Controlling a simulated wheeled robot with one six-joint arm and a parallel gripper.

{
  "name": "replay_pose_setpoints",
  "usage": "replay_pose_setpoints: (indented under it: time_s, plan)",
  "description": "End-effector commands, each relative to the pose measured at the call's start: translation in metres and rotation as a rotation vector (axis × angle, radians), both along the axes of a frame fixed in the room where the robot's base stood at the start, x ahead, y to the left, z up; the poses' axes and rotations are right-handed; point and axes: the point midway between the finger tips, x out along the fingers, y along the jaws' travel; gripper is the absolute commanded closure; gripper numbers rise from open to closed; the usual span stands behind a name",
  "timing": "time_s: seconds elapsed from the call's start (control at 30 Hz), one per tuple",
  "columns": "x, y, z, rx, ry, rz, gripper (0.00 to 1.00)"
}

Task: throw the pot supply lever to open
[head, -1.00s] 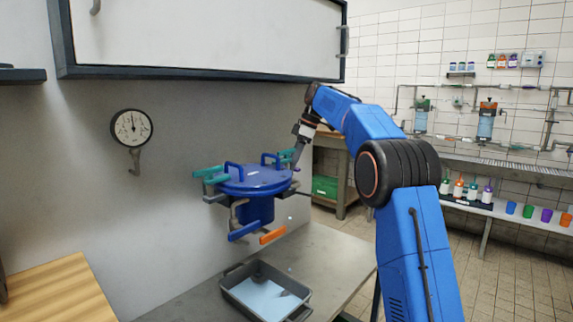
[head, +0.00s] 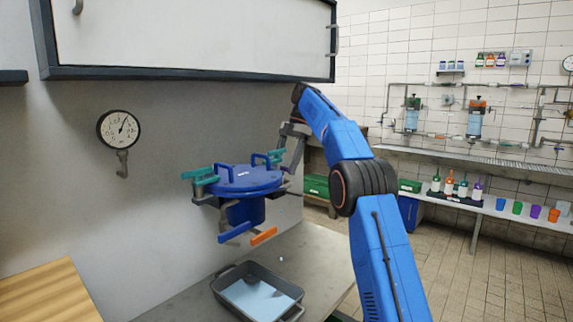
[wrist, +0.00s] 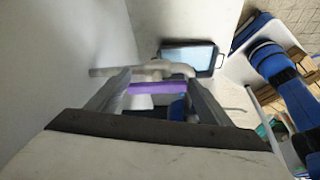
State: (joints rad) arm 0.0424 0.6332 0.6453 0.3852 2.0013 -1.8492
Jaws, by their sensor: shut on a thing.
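The blue lidded pot (head: 245,181) is fixed near the grey wall, with teal, blue and orange levers around it. My gripper (head: 289,170) reaches down at the pot's far right side, its fingertips partly hidden in the head view. In the wrist view, my gripper (wrist: 155,92) has a purple bar (wrist: 152,88), apparently a lever handle, between its fingers and is shut on it. Which lever is the pot supply cannot be read. A blue lever (head: 236,233) and an orange lever (head: 264,236) hang below the pot.
A round gauge (head: 118,130) on the wall has its needle tilted up and right. A grey tray (head: 221,292) holding liquid sits on the bench below the pot. A grey pipe (wrist: 110,71) runs close beyond my fingers. A wall cabinet (head: 190,72) overhangs the pot.

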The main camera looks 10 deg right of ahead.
Motion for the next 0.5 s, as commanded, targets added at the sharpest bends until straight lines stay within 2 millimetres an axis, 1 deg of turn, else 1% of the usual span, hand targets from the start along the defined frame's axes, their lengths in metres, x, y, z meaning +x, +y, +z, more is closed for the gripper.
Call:
replay_pose_setpoints:
  time_s: [0.03, 0.4, 0.43, 0.47, 0.5]
  plan:
    - [-0.0006, 0.0139, 0.0032, 0.016, -0.010, 0.025, 0.49]
    - [-0.0011, 0.0139, 0.0040, 0.015, -0.011, 0.030, 0.49]
    - [-0.0011, 0.0139, 0.0040, 0.015, -0.011, 0.030, 0.24]
    - [-0.0012, 0.0140, 0.0042, 0.015, -0.011, 0.030, 0.17]
    - [-0.0013, 0.0138, 0.0043, 0.016, -0.010, 0.031, 0.08]
